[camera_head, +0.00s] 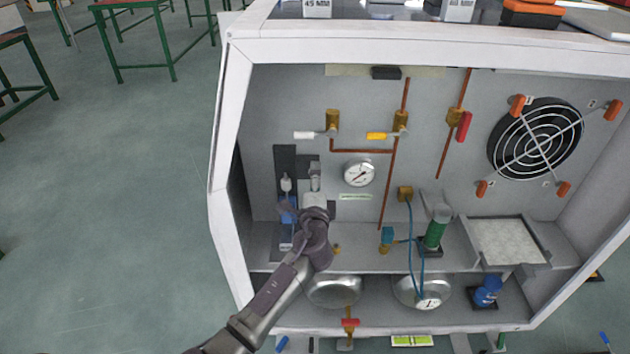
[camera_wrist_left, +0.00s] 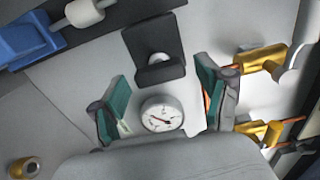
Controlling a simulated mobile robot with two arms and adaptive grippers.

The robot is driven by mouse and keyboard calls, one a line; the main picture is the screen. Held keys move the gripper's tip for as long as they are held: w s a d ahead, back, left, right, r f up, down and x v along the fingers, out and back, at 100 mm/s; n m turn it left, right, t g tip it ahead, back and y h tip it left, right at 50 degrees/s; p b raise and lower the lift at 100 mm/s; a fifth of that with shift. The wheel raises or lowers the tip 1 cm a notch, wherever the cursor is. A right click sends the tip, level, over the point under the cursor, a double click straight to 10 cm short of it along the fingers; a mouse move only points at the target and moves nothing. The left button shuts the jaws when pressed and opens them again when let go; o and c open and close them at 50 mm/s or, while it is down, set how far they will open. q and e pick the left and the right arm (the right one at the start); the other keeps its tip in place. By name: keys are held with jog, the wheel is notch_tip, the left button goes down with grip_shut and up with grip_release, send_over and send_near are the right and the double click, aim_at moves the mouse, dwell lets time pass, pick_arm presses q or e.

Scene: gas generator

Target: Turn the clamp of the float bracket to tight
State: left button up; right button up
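A dark bracket (camera_head: 310,158) is on the cabinet's back wall, left of the round gauge. In the left wrist view it is a dark plate (camera_wrist_left: 150,38) with a pale round knob (camera_wrist_left: 159,60), which I take to be the clamp. A white float-like piece (camera_head: 286,184) stands above a blue part (camera_head: 288,214) beside it; these also show at the wrist view's upper left. My left gripper (camera_wrist_left: 160,88) is open, with its two green-padded fingers apart and nothing between the pads. In the head view my left gripper (camera_head: 315,200) is just below the bracket, its fingertips hard to make out. My right gripper is out of view.
A white gauge (camera_head: 360,173) is close to my left gripper; in the wrist view it shows between the fingers. Brass valves with white and yellow handles (camera_head: 376,136) and copper pipes are above. A green cylinder (camera_head: 437,228) and blue hose stand right on the shelf.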

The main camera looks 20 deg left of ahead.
pick_arm(q)
jog(key=v, duration=1.2)
dwell(0.3)
